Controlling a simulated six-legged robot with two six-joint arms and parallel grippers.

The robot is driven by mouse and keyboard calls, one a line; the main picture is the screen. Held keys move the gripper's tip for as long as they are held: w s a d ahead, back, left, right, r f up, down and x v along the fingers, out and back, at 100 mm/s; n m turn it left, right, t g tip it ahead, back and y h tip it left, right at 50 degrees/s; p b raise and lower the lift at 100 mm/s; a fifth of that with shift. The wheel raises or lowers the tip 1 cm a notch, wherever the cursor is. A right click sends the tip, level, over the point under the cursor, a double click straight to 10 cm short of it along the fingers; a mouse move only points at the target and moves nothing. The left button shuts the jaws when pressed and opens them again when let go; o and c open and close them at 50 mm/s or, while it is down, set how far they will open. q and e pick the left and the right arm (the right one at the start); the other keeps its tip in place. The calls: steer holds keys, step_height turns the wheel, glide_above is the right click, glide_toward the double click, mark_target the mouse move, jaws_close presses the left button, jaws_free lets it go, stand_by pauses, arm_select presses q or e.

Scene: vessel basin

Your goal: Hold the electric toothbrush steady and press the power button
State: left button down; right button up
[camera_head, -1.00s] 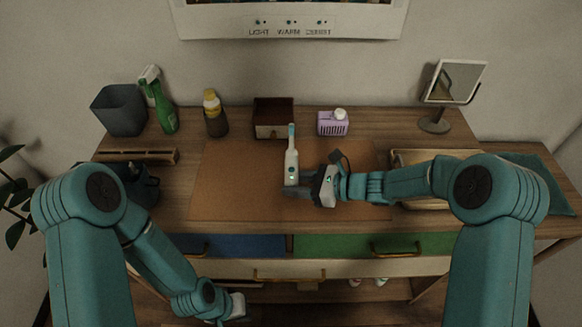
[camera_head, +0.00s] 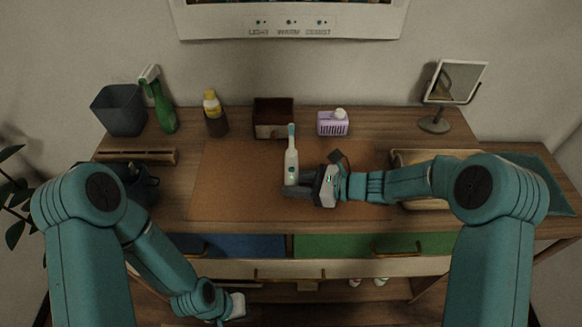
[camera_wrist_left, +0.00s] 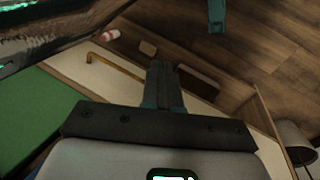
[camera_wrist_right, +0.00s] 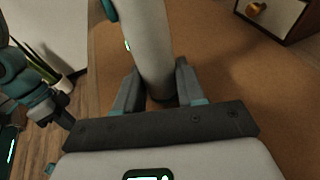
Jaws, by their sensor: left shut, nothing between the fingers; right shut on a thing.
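The electric toothbrush (camera_head: 291,160) stands upright, brush head up, on the brown mat (camera_head: 232,185) near the middle of the desk. It has a white body with a teal part at the head and a small green-lit spot low on its front. My right gripper (camera_head: 298,189) comes in from the right, low at the toothbrush, shut on its body. In the right wrist view the toothbrush body (camera_wrist_right: 150,45) stands between the two fingers (camera_wrist_right: 157,88). My left gripper (camera_wrist_left: 165,75) is shut and empty, low in front of the desk by the drawers.
A dark bin (camera_head: 119,110), green spray bottle (camera_head: 164,112), yellow-capped bottle (camera_head: 214,114), small wooden box (camera_head: 272,118), purple dispenser (camera_head: 332,123) and mirror (camera_head: 453,82) line the back. A blue drawer (camera_head: 240,246) and green drawer (camera_head: 345,244) sit below the front edge. The mat's left is clear.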

mark_target(295, 177)
arm_select(q)
steer(key=w+d+r+n+t, duration=0.1)
steer(key=w+d+r+n, duration=0.1)
steer(key=w+d+r, duration=0.35)
steer(key=w+d+r+n+t, duration=0.1)
steer(key=w+d+r+t, duration=0.1)
steer(key=w+r, duration=0.55)
steer(key=s+d+r+n+t+y, duration=0.1)
steer(key=d+r+n+t, duration=0.15)
steer(key=r, duration=0.45)
steer(key=d+r+n+t+y, duration=0.1)
steer(key=d+r+n+t, duration=0.15)
steer(key=r, duration=0.55)
steer(key=w, duration=0.8)
steer(key=shift+w+a, duration=0.2)
steer(key=shift+w, duration=0.1)
steer(key=shift+w, duration=0.35)
